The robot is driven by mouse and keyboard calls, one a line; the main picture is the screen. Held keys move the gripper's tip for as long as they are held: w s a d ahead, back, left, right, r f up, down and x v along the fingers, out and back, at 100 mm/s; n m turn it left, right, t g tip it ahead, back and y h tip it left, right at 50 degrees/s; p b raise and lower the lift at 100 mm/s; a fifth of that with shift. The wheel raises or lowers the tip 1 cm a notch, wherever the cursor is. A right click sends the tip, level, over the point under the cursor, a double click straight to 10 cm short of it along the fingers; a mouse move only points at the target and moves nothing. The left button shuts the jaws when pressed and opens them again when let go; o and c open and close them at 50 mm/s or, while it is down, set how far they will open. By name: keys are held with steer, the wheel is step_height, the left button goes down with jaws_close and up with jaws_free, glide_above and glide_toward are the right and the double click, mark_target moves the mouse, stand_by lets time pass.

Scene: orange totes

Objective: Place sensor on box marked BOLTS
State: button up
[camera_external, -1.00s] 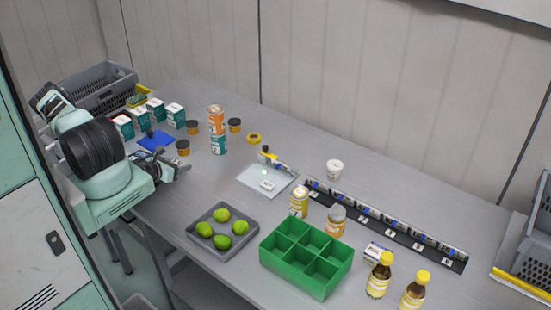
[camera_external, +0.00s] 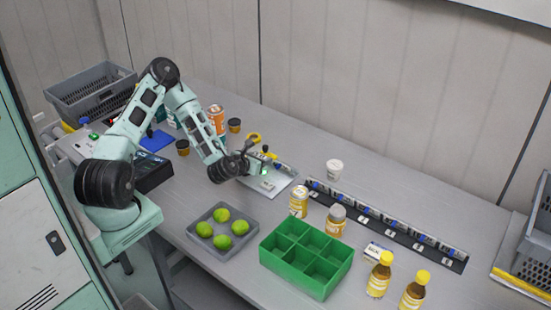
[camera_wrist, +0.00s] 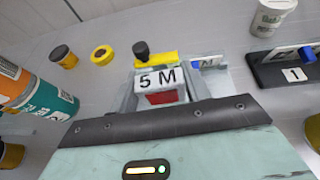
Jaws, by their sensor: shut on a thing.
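My gripper (camera_external: 262,168) is low over the white sheet (camera_external: 252,186) in the middle of the table. In the wrist view its jaws are shut on a pale block marked "5 M" (camera_wrist: 160,77) with a red face, which looks like the sensor. A small white item (camera_external: 267,185) lies on the sheet just in front of the gripper. A small white box with dark lettering (camera_external: 376,251) stands by the bottles; I cannot read whether it says BOLTS. Other boxes at the back left are mostly hidden behind my arm.
A labelled rack (camera_external: 385,225) runs along the right of the sheet. A can (camera_external: 298,202), a jar (camera_external: 336,220), a green divided tray (camera_external: 330,284) and a grey tray of limes (camera_external: 246,244) stand in front. The back right of the table is clear.

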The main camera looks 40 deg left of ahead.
steer(key=w+d+m+h+b, duration=0.1)
steer(key=d+h, duration=0.1)
steer(key=d, duration=0.3)
steer(key=w+d+r+m+h+b, duration=0.1)
steer(key=w+d+m+h, duration=0.1)
steer(key=d, duration=0.3)
steer(key=w+d+r+m+g+h+b, duration=0.1)
steer(key=w+d+m+h, duration=0.1)
steer(key=d, duration=0.3)
steer(key=shift+d, duration=0.4)
steer(key=d+r+m+g+h+b, duration=0.2)
steer(key=d+m+g+h+b, duration=0.25)
steer(key=d, duration=0.85)
step_height(320, 180, up, 5)
steer(key=m+g+h+b, duration=0.3)
steer(key=m+g+b, duration=0.1)
steer(key=m+g, duration=0.95)
glide_above(379, 251)
step_height(379, 251, down, 10)
steer(key=shift+s+r+p, duration=0.1)
steer(key=shift+p, duration=0.2)
steer(key=o, duration=1)
